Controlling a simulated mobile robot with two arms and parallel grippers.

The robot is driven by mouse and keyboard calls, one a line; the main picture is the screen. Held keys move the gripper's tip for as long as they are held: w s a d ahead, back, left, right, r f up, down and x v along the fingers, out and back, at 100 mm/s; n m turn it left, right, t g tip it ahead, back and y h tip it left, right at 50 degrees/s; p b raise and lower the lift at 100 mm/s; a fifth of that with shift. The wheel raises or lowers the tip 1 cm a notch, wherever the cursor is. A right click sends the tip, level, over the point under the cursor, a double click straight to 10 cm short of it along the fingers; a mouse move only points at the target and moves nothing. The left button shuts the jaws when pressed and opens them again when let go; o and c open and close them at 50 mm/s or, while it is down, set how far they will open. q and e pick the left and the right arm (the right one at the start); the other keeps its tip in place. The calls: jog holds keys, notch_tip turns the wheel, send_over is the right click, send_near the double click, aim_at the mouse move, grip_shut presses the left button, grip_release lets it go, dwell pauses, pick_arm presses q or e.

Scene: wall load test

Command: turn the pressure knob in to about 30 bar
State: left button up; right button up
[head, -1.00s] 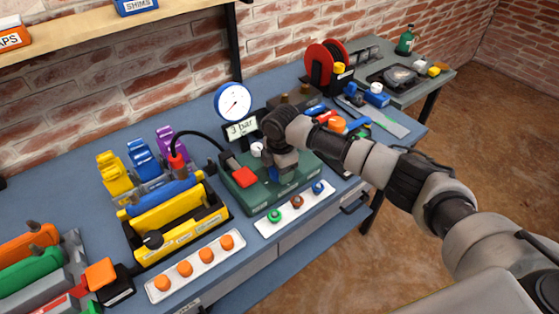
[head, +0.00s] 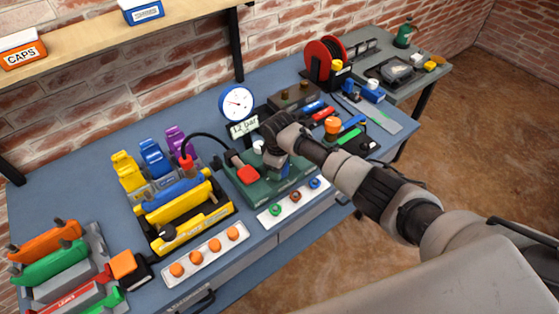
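The green pressure unit (head: 263,192) stands on the blue bench, with a red block (head: 248,174) on its left part and a white knob (head: 258,147) near its back. A round blue gauge (head: 237,103) stands behind it. The display (head: 243,127) under the gauge appears to read 12 bar. My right gripper (head: 274,160) is over the right part of the unit. The wrist hides its fingers and whatever is between them, so I cannot tell whether it is open or shut. My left gripper is not in view.
A yellow and blue clamp fixture (head: 183,212) stands left of the unit, joined to it by a black hose (head: 206,137). A white strip with coloured caps (head: 291,206) lies in front. A red reel (head: 325,59) and tools are at the back right.

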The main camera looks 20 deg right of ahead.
jog(key=m+p, duration=0.2)
jog(key=m, duration=0.2)
jog(key=shift+r+m, duration=0.1)
jog(key=shift+m, duration=0.3)
jog(key=m+p, duration=0.1)
jog(key=m, duration=0.4)
jog(key=shift+p, duration=0.35)
jog(key=m, duration=0.5)
jog(key=shift+a+m+g+p, duration=0.1)
jog(key=shift+m+g+p, duration=0.3)
jog(key=m, duration=0.4)
jog(key=shift+w+m, duration=0.1)
jog(key=shift+m, duration=0.2)
jog(key=o, duration=0.9)
